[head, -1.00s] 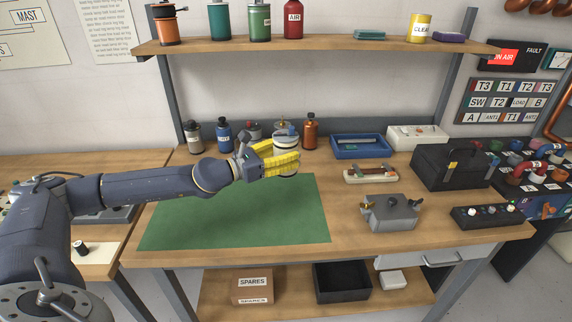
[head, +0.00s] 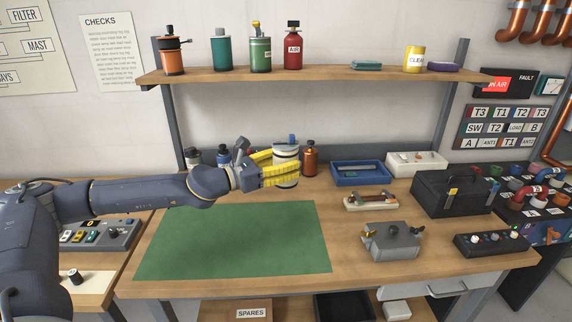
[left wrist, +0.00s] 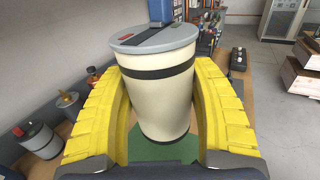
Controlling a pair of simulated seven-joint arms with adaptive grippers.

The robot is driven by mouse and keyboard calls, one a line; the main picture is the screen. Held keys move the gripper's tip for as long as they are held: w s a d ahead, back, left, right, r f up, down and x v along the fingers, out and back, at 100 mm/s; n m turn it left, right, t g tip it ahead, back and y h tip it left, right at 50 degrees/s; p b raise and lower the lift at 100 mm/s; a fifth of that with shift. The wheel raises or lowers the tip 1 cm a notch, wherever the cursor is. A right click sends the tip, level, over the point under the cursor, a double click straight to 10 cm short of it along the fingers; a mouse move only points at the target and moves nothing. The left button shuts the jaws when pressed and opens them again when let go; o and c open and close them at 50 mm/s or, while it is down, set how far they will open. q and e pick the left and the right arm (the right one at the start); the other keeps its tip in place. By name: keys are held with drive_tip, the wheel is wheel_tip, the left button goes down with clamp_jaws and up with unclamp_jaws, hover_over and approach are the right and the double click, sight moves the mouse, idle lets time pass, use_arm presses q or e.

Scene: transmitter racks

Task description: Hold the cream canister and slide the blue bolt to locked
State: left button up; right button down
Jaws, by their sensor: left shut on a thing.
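The cream canister (head: 286,153) has dark bands and a grey lid, and is roughly upright. My left gripper (head: 277,170) is shut around its body with yellow ribbed fingers, which hide much of its lower part in the head view. It appears held above the bench, behind the green mat (head: 235,240). In the left wrist view the canister (left wrist: 157,95) fills the space between both fingers. The blue bolt (left wrist: 160,12) sits on the lid, partly cut off by the frame's top; a red mark (left wrist: 132,35) shows near the lid's left edge. My right gripper is out of view.
An orange-brown bottle (head: 310,158) stands close to the canister's right. A blue tray (head: 345,179), a grey box with knobs (head: 391,241) and a black case (head: 448,190) occupy the right side. The mat is clear. A shelf (head: 330,77) hangs above.

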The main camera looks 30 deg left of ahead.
use_arm(q)
drive_tip(key=shift+f, duration=0.1)
drive_tip(key=shift+f, duration=9.25)
drive_tip(key=shift+f, duration=0.55)
